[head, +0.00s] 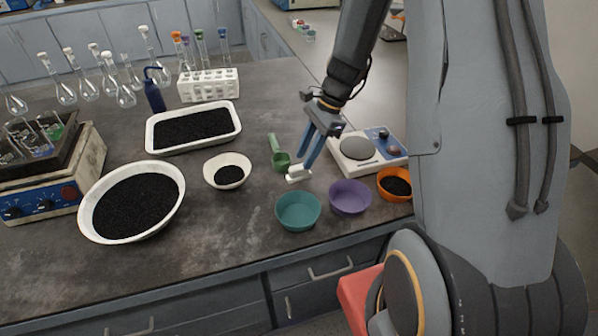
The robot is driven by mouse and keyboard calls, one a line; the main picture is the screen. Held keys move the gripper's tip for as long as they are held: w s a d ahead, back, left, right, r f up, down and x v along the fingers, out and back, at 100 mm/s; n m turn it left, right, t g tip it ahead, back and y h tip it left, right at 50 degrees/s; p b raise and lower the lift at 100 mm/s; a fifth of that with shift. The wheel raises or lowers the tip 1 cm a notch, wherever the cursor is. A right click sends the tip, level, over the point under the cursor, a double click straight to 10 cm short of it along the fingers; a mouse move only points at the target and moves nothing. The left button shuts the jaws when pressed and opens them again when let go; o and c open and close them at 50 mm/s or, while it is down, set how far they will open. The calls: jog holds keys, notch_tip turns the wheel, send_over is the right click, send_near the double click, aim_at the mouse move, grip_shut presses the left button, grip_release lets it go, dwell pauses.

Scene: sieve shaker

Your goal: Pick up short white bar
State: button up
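The short white bar (298,174) lies at the tips of my gripper (304,162), above or on the dark bench top between the green scoop and the purple bowl. My gripper points down with two blue fingers, and a narrow gap shows between them. The fingertips overlap the bar's far side in the picture. I cannot tell whether they grip it or only stand around it, nor whether the bar touches the bench.
A green scoop (280,157) lies just left of my gripper. A teal bowl (298,211) and a purple bowl (350,198) stand in front. A scale (384,161) and an orange bowl (401,196) are right. A small white bowl (212,178) is left.

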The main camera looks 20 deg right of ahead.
aim_at(300, 166)
jog(key=p+x, duration=0.1)
jog(key=x, duration=0.3)
jog(key=shift+s+a+r+p, duration=0.1)
jog(key=shift+s+a+p, duration=0.05)
jog(key=shift+p, duration=0.2)
jog(key=shift+a+f, duration=0.2)
jog(key=shift+f, duration=0.4)
jog(key=shift+c, duration=0.2)
grip_shut()
